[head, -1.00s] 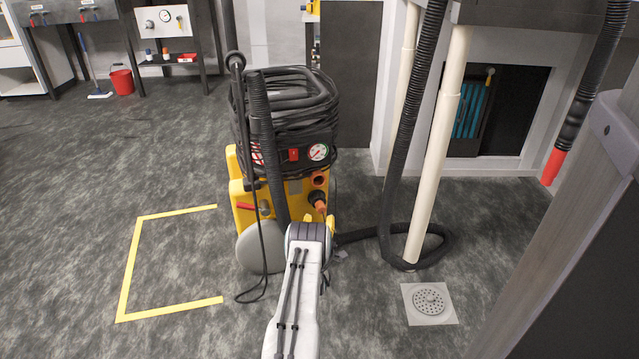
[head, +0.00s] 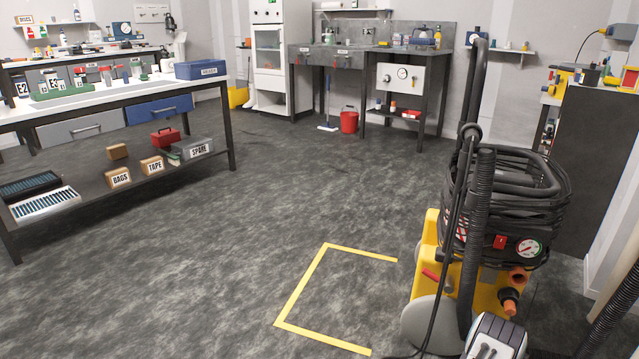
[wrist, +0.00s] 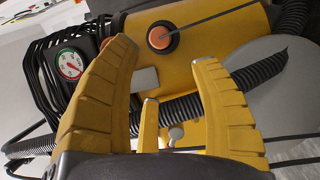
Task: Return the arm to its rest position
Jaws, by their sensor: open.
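My gripper (wrist: 172,92) shows in the wrist view with its yellow fingers spread and nothing between them. Behind the fingers is the yellow machine (wrist: 205,38), with an orange-centred port (wrist: 160,37), a round gauge (wrist: 70,64) and a black ribbed hose (wrist: 262,72). I cannot tell whether the fingers touch it. In the head view the machine (head: 430,262) stands at the right with coiled black hose (head: 510,195) on top. The end of my arm (head: 497,338) shows at the bottom edge in front of it; the fingers are hidden there.
Yellow tape (head: 300,284) marks the floor left of the machine. A bench (head: 232,140) with boxes on its lower shelf stands at the left. A red bucket (head: 349,122) is by the back sink. A dark cabinet (head: 590,170) is behind the machine. The middle floor is clear.

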